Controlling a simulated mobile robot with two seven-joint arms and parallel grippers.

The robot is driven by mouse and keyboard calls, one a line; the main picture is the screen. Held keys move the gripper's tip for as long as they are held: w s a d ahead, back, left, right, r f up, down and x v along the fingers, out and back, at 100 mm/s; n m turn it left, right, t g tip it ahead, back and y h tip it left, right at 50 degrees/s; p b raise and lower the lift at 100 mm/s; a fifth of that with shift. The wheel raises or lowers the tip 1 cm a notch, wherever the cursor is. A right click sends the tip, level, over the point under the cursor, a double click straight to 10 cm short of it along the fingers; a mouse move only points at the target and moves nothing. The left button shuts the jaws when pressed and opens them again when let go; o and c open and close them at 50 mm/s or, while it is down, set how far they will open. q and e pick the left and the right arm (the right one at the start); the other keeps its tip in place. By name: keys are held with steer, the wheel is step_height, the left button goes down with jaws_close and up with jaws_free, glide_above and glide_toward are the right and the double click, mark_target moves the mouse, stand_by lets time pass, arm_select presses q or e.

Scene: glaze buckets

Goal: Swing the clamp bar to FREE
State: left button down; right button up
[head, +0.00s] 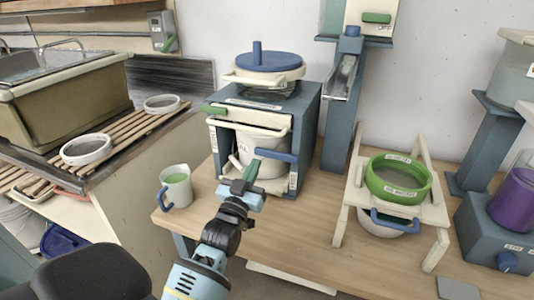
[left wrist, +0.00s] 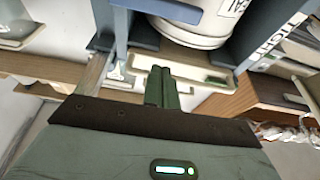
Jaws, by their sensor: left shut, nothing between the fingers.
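The clamp bar (head: 275,154) is a blue bar across the right part of the opening in the blue-grey press frame (head: 308,125), in front of a white bucket (head: 266,168). Its right end lies at the right post. A blue bar end (left wrist: 175,9) also shows at the top of the left wrist view, beside the bucket (left wrist: 200,25). The right post there carries a label reading TIGHT (left wrist: 283,38). My left gripper (head: 250,172) is shut and empty, with green fingertips just below and left of the bar. They also show in the left wrist view (left wrist: 161,88). My right gripper is out of view.
A jug (head: 176,188) with green liquid stands left of the frame on the wooden table (head: 300,235). A green sieve (head: 398,180) on a cream stand is to the right.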

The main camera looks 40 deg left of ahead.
arm_select(q)
step_height(320, 180, up, 4)
glide_above(266, 154)
steer(key=s+d, duration=0.1)
steer(key=f, duration=0.3)
steer(key=shift+s+d+f, duration=0.15)
steer(key=shift+s+f, duration=0.1)
steer(key=shift+f, duration=0.65)
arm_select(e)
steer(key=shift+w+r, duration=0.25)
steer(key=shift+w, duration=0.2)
arm_select(q)
steer(key=shift+f, duration=0.1)
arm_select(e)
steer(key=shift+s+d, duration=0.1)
